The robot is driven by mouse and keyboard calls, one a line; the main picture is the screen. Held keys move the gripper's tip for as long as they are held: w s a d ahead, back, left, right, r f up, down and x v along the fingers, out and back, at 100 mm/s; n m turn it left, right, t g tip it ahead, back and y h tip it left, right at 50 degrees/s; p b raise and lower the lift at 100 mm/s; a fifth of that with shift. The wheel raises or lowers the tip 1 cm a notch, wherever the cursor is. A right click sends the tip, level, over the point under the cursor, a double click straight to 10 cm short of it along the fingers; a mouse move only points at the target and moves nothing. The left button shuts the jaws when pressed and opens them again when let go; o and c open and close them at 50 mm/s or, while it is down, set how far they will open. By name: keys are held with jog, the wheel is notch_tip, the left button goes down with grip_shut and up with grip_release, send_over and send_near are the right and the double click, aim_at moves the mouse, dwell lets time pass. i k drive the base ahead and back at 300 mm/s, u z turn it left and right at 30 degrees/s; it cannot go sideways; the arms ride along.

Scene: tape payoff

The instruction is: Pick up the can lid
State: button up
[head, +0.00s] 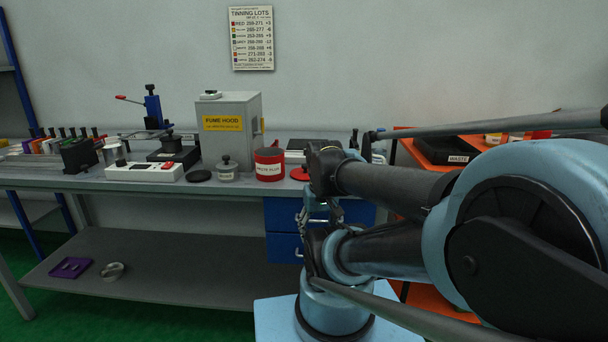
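A flat red lid (299,174) lies on the bench just right of an upright red can (269,165) with a white label. The lid's right part is hidden behind my arm. I take it as the can lid, as its colour matches the can. The red can seems to stand with its top open. My folded arm fills the right side of the head view. My gripper seems to be among the dark parts near the bench's front edge (322,212), apart from the lid. Its fingers are too small and overlapped to read.
Left of the can stand a small lidded pot (227,173), a black disc (199,176), a white switch box (143,172) and the fume hood (229,128). Blue drawers (281,214) hang under the bench. An orange stand with a black waste tray (446,151) is at right.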

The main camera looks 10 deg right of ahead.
aim_at(301, 173)
jog(key=k, duration=1)
jog(key=z, duration=0.55)
jog(key=i, duration=0.5)
jog(key=u, duration=0.1)
